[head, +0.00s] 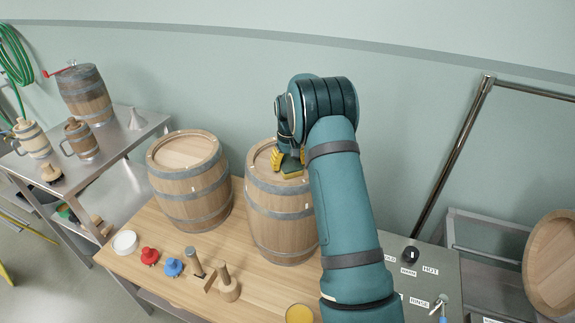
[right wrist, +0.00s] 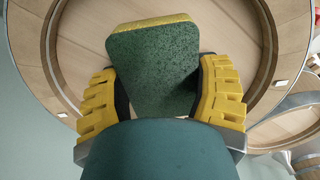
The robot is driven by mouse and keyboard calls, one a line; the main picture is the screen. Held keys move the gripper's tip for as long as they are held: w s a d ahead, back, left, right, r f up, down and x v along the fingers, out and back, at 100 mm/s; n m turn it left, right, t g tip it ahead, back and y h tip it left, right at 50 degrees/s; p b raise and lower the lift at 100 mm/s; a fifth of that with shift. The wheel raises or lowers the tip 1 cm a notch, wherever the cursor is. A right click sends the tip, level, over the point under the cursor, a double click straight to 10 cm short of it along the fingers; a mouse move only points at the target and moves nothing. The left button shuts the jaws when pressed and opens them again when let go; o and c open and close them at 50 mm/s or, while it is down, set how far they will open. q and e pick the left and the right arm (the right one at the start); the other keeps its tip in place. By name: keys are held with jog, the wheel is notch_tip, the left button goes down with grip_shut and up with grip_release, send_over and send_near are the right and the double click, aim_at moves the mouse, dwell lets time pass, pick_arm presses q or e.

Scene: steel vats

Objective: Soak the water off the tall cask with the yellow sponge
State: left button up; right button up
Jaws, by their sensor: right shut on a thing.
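The tall cask (head: 281,222), wooden with grey hoops, stands upright on the wooden table. The yellow sponge (right wrist: 152,68) has a dark green face, which is turned to the right wrist camera. My right gripper (head: 288,163) is shut on the sponge, with a yellow finger on either side of it. It holds the sponge over the cask's round top, inside the rim as seen in the right wrist view. I cannot tell whether the sponge touches the lid. I make out no water on the visible wood. My left gripper is not in view.
A second, wider-looking cask (head: 191,184) stands close left of the tall one. In front are a white round dish (head: 124,242), a red knob (head: 149,256), a blue knob (head: 173,267) and wooden tools (head: 228,286). A steel sink unit (head: 440,262) is at right.

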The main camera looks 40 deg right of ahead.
jog(key=shift+w+a, duration=0.3)
jog(key=shift+w, duration=0.25)
dwell(0.5)
jog(key=shift+s+d, duration=0.3)
jog(key=shift+s, duration=0.25)
dwell(0.6)
jog(key=shift+w+a+p, duration=0.3)
jog(key=shift+w+p, duration=0.05)
jog(key=shift+w, duration=0.2)
dwell(0.5)
jog(key=shift+r, duration=0.15)
dwell(0.7)
jog(key=shift+r+p, duration=2.3)
jog(key=shift+r, duration=2.05)
